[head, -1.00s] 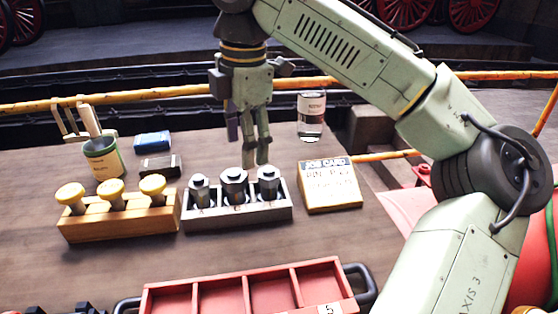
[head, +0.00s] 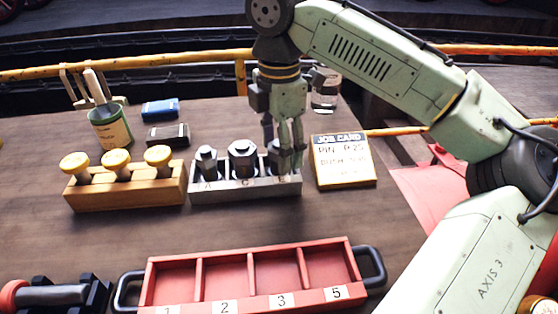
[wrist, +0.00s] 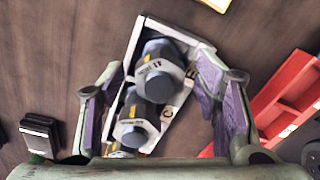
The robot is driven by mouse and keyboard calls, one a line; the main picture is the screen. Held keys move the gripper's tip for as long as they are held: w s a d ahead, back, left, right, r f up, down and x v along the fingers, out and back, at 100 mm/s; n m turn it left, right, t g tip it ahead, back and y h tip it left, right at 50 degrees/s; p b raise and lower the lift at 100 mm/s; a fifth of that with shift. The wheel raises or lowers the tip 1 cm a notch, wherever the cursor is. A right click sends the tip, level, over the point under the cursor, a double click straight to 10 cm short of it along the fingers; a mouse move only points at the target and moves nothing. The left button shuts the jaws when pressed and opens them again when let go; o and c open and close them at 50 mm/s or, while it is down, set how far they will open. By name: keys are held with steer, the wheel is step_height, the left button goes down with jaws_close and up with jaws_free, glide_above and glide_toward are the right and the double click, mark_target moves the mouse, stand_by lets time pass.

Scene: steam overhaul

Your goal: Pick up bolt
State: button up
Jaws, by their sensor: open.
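A grey rack (head: 238,190) on the bench holds three dark, steel-headed bolts upright in a row: the left bolt (head: 206,160), the middle bolt (head: 242,158) and the right bolt (head: 274,158). My gripper (head: 285,152) is open over the right end of the rack, and its fingers partly hide the right bolt. In the wrist view, my open gripper (wrist: 160,72) has its purple-padded fingers on either side of the rack. The end bolt (wrist: 160,65) lies between them, with another bolt (wrist: 138,115) nearer the palm. Contact cannot be told.
A wooden block (head: 125,188) with yellow-knobbed tools stands left of the rack. A job card (head: 343,165) is close on the right. A red tray (head: 250,300) with numbered compartments lies in front.

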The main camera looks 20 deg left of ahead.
steer(key=shift+f, duration=0.6)
steer(key=shift+c, duration=0.6)
jaws_close()
